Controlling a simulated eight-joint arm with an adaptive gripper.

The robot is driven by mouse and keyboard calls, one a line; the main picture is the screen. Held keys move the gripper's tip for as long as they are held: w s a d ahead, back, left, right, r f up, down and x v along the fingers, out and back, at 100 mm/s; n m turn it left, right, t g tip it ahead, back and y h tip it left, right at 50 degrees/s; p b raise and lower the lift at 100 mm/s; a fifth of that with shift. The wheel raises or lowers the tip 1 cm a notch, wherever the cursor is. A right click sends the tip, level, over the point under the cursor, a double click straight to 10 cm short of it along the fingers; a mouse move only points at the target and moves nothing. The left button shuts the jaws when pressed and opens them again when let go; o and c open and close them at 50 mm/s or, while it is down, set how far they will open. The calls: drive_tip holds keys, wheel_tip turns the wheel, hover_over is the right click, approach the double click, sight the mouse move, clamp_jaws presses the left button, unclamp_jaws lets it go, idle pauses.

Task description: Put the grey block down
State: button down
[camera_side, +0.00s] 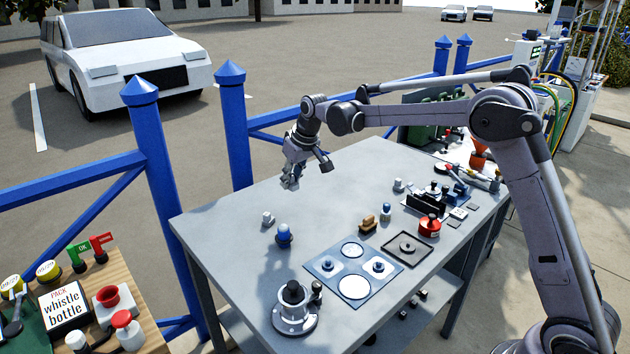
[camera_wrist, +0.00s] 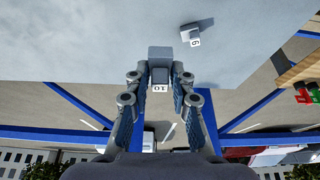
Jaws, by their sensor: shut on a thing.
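My gripper (camera_side: 291,172) is over the far side of the grey table (camera_side: 235,205), pointing down, in the side view. In the wrist view my gripper (camera_wrist: 160,98) is shut on the grey block (camera_wrist: 160,53), which has a white label with dark figures. The block sits between the fingertips and shows against the table top near its edge. In the side view the block is small and hard to tell from the fingers. I cannot tell how far its underside is from the table.
A second small block (camera_side: 267,218) lies on the table; it also shows in the wrist view (camera_wrist: 196,35). A blue knob (camera_side: 284,235), a blue plate (camera_side: 325,283) and a grey fixture (camera_side: 295,312) stand nearer. Blue railing (camera_side: 234,130) runs behind.

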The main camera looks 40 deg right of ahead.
drive_tip(key=s+d, duration=0.3)
drive_tip(key=d, duration=1)
hover_over(293, 207)
drive_tip(key=s, duration=0.2)
drive_tip(key=shift+m, duration=0.3)
drive_tip(key=f, duration=0.6)
drive_tip(key=shift+w+a+f, duration=0.1)
drive_tip(key=shift+w+f, duration=0.1)
drive_tip(key=shift+f, duration=2.25)
drive_tip(key=shift+f, duration=0.1)
drive_tip(key=c, duration=1.2)
unclamp_jaws()
drive_tip(key=shift+o, duration=0.2)
